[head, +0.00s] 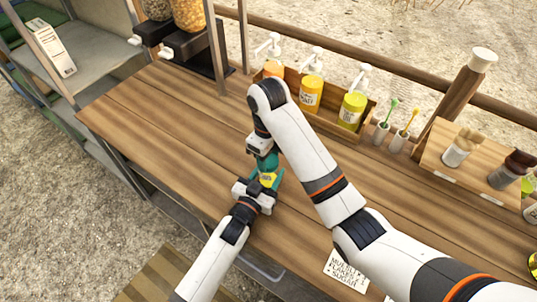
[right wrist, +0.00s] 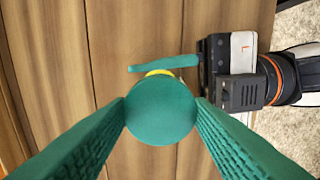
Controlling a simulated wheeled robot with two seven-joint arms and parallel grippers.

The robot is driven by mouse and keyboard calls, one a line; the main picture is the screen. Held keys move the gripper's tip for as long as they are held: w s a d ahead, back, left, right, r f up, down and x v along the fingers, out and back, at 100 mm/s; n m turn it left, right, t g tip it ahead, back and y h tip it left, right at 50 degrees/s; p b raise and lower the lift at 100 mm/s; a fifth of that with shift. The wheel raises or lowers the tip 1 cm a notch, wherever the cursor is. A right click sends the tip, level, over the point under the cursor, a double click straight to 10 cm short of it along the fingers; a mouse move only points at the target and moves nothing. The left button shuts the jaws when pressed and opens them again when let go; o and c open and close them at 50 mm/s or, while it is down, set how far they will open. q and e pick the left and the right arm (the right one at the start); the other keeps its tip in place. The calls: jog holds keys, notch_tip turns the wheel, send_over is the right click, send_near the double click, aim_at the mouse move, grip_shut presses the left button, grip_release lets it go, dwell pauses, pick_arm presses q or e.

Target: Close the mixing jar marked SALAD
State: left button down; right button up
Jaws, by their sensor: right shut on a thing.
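A small yellow jar (head: 268,180) stands upright on the wooden counter; its marking is too small to read. My left gripper (head: 267,183) reaches it from the near side, with its teal fingers on either side of the jar's body. My right gripper (head: 267,161) points down from above, its fingers shut on a round teal lid (right wrist: 160,110). The lid is right over the jar, but I cannot tell whether it is seated or turned tight. In the right wrist view the lid hides most of the jar (right wrist: 158,73); one left finger shows beside it.
The wooden counter (head: 160,110) is clear to the left. A box of pump bottles (head: 311,94), small cups with spoons (head: 381,131) and a rack with jars (head: 458,147) line the back and right. Dispensers (head: 190,40) stand back left. A paper sign (head: 346,270) lies near the front.

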jog(key=o, duration=0.9)
jog(key=shift+c, duration=0.3)
